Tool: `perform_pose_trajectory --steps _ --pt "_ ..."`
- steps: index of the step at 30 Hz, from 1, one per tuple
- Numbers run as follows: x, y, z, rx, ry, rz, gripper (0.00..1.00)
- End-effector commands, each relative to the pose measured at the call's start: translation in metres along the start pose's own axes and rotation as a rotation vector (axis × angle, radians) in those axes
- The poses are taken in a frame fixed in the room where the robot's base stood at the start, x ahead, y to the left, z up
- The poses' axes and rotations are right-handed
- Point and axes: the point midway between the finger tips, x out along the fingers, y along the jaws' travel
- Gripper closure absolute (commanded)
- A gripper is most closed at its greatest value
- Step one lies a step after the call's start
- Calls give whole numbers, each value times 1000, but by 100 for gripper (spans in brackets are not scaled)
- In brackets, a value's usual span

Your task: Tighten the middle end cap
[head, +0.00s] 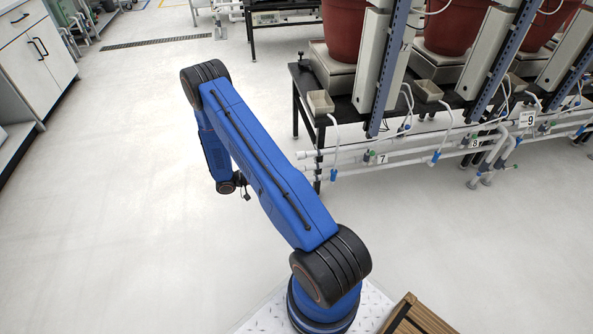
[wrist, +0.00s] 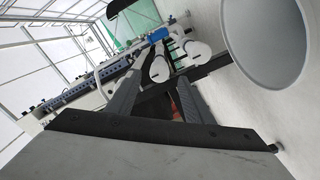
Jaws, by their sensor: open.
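Three white pipes run along the bench front, with their left ends close together in the head view; the middle end (head: 309,167) is small and its cap cannot be made out. In the wrist view, a large round white end (wrist: 266,38) is close at upper right, and two smaller white round ends, one at centre (wrist: 198,48) and one lower left (wrist: 160,69), lie beyond the fingers. Which is the middle end cap is not certain. My gripper (head: 244,191) hangs left of the pipe ends, apart from them. Its two fingers (wrist: 158,90) are open and empty in the wrist view.
A black bench (head: 296,72) carries red pots (head: 343,28) on scales, with grey upright posts in front. A number 7 tag (head: 382,159) and valves sit on the pipes. White cabinets (head: 38,50) stand at left. The floor between is clear.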

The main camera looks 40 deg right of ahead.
Motion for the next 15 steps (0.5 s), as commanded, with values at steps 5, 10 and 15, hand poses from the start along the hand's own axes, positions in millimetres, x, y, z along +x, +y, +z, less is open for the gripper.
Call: perform_pose_trajectory --steps 5,10,15 --pt "-33 0 0 0 3 -2 53" --pt "-52 0 0 1 2 -1 53" --pt "-58 0 0 0 0 0 53"
